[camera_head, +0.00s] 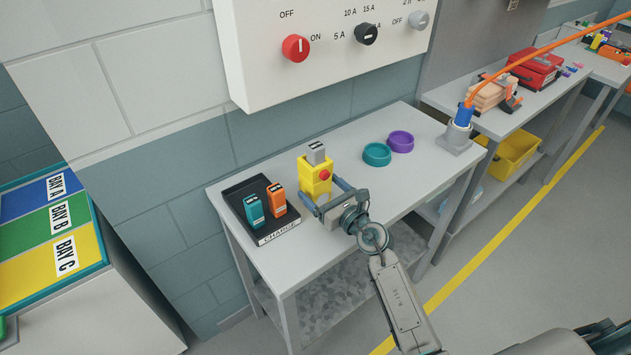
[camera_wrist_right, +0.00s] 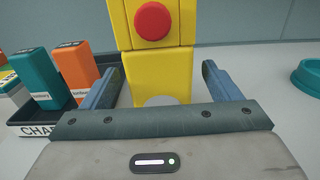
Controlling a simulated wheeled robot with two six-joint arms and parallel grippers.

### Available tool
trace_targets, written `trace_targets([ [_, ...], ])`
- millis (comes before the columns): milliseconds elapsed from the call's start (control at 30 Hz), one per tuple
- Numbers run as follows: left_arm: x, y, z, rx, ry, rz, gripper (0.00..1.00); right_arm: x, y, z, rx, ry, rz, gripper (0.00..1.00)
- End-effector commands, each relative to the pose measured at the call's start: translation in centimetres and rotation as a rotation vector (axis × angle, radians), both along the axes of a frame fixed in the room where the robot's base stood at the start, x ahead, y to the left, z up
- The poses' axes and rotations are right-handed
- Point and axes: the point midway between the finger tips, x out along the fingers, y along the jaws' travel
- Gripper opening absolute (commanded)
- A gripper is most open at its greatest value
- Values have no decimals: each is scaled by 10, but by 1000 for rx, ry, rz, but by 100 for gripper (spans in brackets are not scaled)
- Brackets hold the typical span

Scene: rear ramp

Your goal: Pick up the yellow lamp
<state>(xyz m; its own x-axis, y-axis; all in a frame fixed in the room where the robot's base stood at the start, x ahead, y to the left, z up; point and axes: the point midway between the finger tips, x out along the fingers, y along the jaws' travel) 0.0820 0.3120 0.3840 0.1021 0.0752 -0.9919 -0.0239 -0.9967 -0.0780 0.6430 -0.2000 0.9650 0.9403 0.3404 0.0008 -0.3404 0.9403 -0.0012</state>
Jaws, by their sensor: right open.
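The yellow lamp (camera_head: 313,177) stands upright on the grey table, with a grey block on top and a red button on its front. In the right wrist view the lamp (camera_wrist_right: 160,68) stands straight ahead, its top cut off by the frame. My right gripper (camera_head: 325,194) is open in front of the lamp, low down. In the wrist view the right gripper (camera_wrist_right: 162,74) has one finger to each side of the yellow body, with a gap on the right; whether the left finger touches is hard to tell. My left gripper is not in view.
A black charger tray (camera_head: 281,237) left of the lamp holds a teal battery (camera_head: 254,211) and an orange battery (camera_head: 277,199). The table (camera_head: 345,143) between is clear. A switch panel (camera_head: 330,75) hangs above.

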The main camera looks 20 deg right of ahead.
Motion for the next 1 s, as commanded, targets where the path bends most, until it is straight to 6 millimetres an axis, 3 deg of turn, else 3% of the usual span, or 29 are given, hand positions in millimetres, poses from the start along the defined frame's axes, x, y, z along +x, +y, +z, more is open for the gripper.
trace_targets([
  [200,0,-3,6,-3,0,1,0,26,10,2,2,0,0,84],
  [467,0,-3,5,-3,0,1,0,28,10,1,1,0,0,84],
  [767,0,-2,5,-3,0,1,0,28,10,1,1,0,0,25],
  [1000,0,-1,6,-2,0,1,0,28,10,3,2,-2,-1,23],
])
